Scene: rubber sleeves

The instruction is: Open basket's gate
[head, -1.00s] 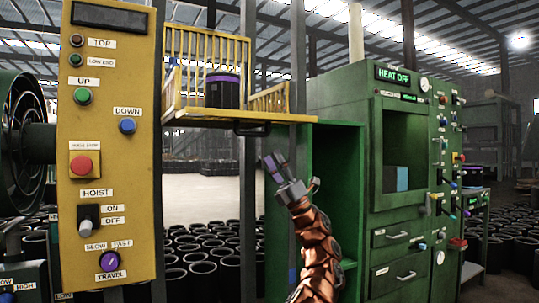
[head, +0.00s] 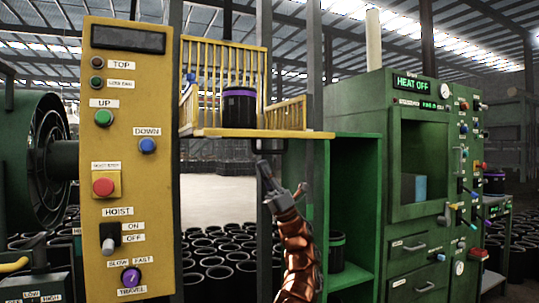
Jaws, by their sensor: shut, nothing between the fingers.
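The yellow basket (head: 224,55) hangs at upper middle, with barred back and a lower barred section (head: 286,114) at its right. Its near side shows no bars, and a flat yellow edge (head: 232,133) runs along the front. I cannot tell which part is the gate. A black sleeve with a purple band (head: 239,108) stands upright inside. My gripper (head: 262,168) is shut and empty, pointing up just below the basket's front edge. Whether it touches the basket is unclear.
The yellow hoist panel (head: 127,180) stands at the left. A green cabinet (head: 352,190) and green heater (head: 420,220) stand at the right, close to my arm. Another sleeve (head: 337,252) sits in the cabinet. Many black sleeves (head: 215,272) cover the floor behind.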

